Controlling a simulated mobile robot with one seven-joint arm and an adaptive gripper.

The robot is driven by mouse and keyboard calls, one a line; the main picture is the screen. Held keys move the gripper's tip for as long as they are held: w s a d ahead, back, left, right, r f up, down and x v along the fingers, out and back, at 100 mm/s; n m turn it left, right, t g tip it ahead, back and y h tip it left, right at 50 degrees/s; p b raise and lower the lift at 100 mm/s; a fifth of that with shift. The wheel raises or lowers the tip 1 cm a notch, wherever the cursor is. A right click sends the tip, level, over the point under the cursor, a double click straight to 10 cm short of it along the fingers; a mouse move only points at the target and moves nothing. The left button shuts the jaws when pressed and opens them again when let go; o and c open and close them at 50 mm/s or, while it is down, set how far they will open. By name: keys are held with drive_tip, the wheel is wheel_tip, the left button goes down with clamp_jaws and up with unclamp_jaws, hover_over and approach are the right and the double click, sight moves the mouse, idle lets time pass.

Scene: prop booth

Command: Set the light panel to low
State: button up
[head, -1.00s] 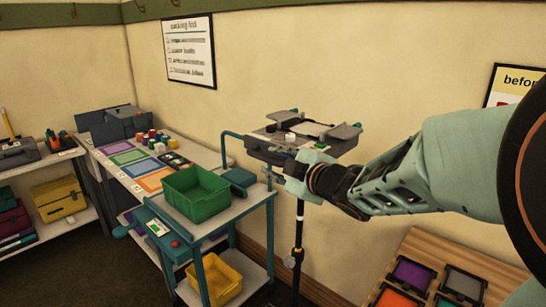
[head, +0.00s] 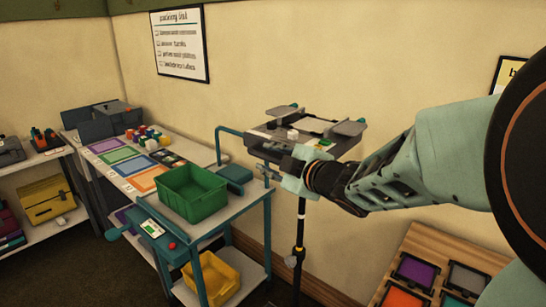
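The light panel (head: 270,149) is a dark grey box with side flaps, lying face up on a black stand (head: 299,235). A small white block-like knob (head: 292,134) and a green patch stand out on its top. My gripper (head: 287,168) is at the panel's front right edge in the head view, with the arm coming in from the right. The fingers are small and partly lost against the panel. I cannot tell whether they touch it or how far apart they are. The setting marks are too small to read.
A teal cart (head: 232,216) with a green bin (head: 194,192) on top and a yellow bin (head: 211,281) below stands left of the stand. A shelf table (head: 190,147) with coloured mats is behind it. A wooden rack (head: 440,244) with coloured panels is at the lower right.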

clamp_jaws()
drive_tip(key=shift+f, duration=0.15)
wheel_tip(320, 180, down, 31)
drive_tip(key=b, duration=2.8)
drive_tip(key=shift+s, duration=0.1)
unclamp_jaws()
drive_tip(key=shift+r, duration=0.2)
drive_tip(key=shift+r, duration=0.2)
